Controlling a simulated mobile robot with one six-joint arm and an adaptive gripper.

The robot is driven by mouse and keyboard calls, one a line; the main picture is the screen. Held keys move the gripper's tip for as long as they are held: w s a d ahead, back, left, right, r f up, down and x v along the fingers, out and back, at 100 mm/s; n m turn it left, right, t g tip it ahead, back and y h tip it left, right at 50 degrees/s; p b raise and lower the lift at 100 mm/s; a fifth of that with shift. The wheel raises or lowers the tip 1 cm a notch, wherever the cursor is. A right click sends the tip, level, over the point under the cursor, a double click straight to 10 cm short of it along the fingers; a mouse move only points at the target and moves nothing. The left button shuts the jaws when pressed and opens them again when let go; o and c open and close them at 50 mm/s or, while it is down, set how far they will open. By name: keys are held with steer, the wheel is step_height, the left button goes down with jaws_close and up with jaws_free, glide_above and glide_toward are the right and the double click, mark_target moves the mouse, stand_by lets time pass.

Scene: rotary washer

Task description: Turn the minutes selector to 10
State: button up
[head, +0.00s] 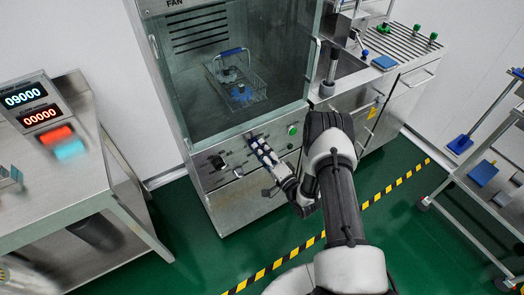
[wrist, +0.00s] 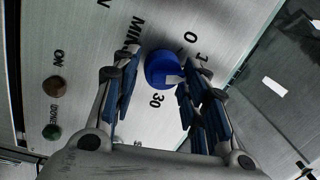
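The minutes selector (wrist: 162,69) is a round blue knob with a pale pointer mark on its lower right side in the wrist view. Printed on the panel around it are "MIN", "0", a partly hidden number starting with 1, and "30". The pointer faces toward the right finger; the exact mark it meets is hidden. My gripper (wrist: 164,84) is open, with one finger on each side of the knob. The right finger is at the knob's edge; the left finger stands apart from it. In the head view my gripper (head: 259,147) is at the washer's front panel and hides the knob.
The panel has a brown ON lamp (wrist: 54,87) and a green DONE lamp (wrist: 52,132). In the head view a black knob (head: 218,162) is left of my gripper and a green button (head: 292,130) is right. The glass chamber (head: 240,75) with a basket is above.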

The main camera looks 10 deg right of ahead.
steer(key=shift+o, duration=1.3)
steer(key=v, duration=1.2)
